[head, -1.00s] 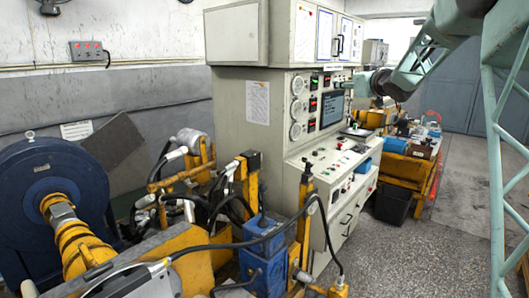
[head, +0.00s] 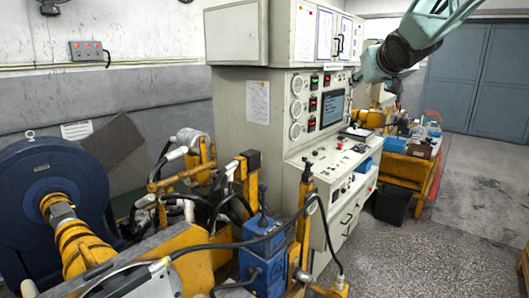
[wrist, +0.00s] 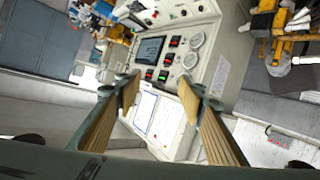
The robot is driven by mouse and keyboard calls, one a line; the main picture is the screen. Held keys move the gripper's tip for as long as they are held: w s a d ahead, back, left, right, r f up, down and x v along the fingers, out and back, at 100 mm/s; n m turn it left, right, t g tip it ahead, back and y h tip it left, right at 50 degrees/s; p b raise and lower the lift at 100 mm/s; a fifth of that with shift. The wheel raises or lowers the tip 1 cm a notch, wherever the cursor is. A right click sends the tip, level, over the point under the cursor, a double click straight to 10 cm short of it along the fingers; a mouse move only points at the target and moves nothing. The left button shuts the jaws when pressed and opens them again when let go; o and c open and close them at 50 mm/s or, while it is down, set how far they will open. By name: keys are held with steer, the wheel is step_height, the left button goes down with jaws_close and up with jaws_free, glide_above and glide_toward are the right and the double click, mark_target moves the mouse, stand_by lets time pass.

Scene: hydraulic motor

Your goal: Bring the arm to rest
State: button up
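My gripper (wrist: 162,84) is open and empty in the wrist view, its two tan-padded fingers well apart. Between and beyond the fingers is the control cabinet, tilted in that view, with its screen (wrist: 150,50) and white papers (wrist: 145,112). In the head view my arm comes in from the upper right, and its end hangs in front of the right side of the cabinet (head: 240,100). The fingers are hard to make out there.
A blue motor housing (head: 45,185) with a yellow shaft stands at the left. Hoses, yellow brackets and a blue block (head: 262,235) fill the middle foreground. A yellow workbench (head: 405,170) with small items stands behind the black bin (head: 392,203).

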steer(key=s+a+f+g, duration=0.3)
steer(key=s+f, duration=0.5)
steer(key=s, duration=1.3)
steer(key=s+a+f+g, duration=0.3)
steer(key=s+a+f, duration=0.2)
steer(key=s, duration=1.7)
steer(key=s+a+f+m+g+y, duration=0.1)
steer(key=s+a+f+g, duration=0.3)
steer(key=s+f, duration=0.7)
steer(key=s, duration=1.1)
steer(key=shift+a, duration=0.4)
steer(key=shift+s, duration=0.1)
steer(key=shift+f+b, duration=0.15)
steer(key=shift+b, duration=0.2)
step_height(320, 180, down, 8)
steer(key=b, duration=0.8)
